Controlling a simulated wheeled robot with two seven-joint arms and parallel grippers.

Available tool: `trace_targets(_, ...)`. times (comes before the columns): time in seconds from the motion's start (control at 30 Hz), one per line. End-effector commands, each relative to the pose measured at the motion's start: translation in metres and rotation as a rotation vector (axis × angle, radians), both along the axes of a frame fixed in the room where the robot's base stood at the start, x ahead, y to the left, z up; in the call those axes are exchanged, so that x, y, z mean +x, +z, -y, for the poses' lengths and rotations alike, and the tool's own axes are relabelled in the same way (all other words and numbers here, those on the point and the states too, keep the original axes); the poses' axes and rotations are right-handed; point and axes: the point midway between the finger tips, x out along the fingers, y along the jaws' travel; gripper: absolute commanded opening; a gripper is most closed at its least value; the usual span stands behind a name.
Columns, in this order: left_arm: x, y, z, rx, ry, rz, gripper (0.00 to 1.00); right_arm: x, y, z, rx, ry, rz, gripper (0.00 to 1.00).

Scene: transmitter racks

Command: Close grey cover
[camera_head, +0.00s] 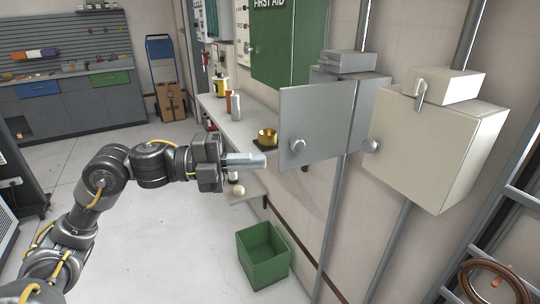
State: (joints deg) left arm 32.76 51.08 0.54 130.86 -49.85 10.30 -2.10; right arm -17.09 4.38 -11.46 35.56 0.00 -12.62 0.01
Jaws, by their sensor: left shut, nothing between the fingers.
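The grey cover (318,122) is a flat door with a round knob (297,146) near its lower left corner. It stands swung out to the left from the grey wall box (369,108), hinged on its right edge. The box inside is mostly hidden behind it. My left gripper (262,160) is shut and empty, just left of the cover's lower left edge in the picture. A small gap shows between the fingertips and the cover; their depth relation is hard to tell. My right gripper is not in view.
A cream box (440,145) with a knob hangs right of the grey one. A shelf with a gold cup (267,138) and bottles runs along the wall. A green bin (263,255) stands on the floor. A ladder (510,200) is at right. Floor at left is clear.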

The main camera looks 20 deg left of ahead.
Motion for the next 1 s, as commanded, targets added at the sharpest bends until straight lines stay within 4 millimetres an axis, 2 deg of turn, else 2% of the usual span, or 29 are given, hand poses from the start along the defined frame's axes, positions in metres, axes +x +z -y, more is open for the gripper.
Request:
trace_targets(0.13, 0.01, 0.006, 0.022, -0.006, -0.004, 0.0, 0.0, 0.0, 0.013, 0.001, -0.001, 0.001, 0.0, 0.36)
trace_targets(0.47, 0.04, 0.005, 0.083, -0.006, -0.003, -0.003, 0.0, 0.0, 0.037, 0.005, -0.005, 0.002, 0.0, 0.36)
trace_targets(0.7, 0.063, 0.002, 0.061, -0.003, 0.003, -0.004, 0.0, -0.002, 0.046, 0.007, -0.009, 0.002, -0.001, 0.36)
trace_targets(1.0, 0.069, 0.0, 0.054, -0.002, 0.0, -0.001, 0.0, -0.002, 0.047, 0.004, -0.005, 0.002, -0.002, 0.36)
